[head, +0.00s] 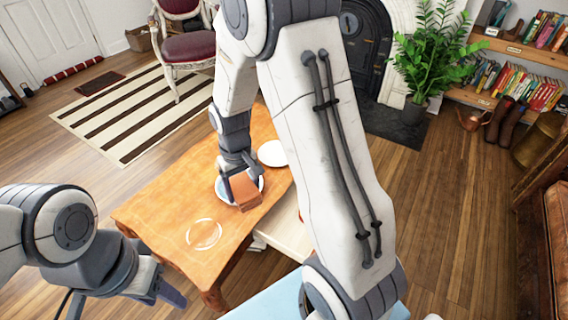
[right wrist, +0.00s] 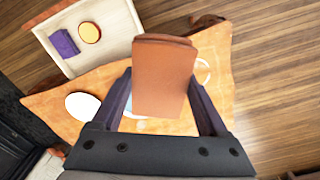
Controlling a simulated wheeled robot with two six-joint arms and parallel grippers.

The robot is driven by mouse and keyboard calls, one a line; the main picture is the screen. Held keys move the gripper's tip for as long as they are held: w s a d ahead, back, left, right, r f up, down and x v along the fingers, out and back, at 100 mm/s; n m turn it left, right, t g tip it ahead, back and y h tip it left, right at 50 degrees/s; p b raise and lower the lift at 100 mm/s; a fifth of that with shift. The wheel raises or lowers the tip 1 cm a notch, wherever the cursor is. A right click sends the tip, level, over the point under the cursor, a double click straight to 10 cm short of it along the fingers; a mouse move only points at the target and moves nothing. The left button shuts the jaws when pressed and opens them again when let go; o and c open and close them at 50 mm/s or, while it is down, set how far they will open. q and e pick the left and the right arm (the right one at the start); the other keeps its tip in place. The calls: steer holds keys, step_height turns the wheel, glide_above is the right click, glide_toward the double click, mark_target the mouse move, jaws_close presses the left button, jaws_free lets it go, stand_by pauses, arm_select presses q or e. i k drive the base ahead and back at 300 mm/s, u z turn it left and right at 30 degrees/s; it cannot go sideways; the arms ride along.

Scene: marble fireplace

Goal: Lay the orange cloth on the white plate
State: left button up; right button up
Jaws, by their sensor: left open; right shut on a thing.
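The orange cloth (head: 247,193) is a folded brownish-orange piece. My right gripper (head: 243,180) is shut on it, and in the right wrist view the cloth (right wrist: 165,72) stands out between the two fingers. In the head view the cloth overlaps the edge of a blue-rimmed plate (head: 221,189); its height above the table is unclear. A plain white plate (head: 272,153) lies beyond, to the right, with nothing on it; it also shows in the right wrist view (right wrist: 80,107). My left gripper (head: 168,290) is open and empty at the lower left, off the table.
The wooden table (head: 165,205) carries a clear round glass piece (head: 203,234) near its front. A pale open drawer or box (right wrist: 110,48) beside the table holds a purple item (right wrist: 64,43) and a round yellow-orange item (right wrist: 90,33). The table's left part is bare.

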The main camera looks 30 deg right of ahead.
mark_target(276, 154)
steer(key=z, duration=2.5)
steer(key=i, duration=1.35)
steer(key=u, duration=3.2)
steer(key=i, duration=0.5)
steer(key=z, duration=0.05)
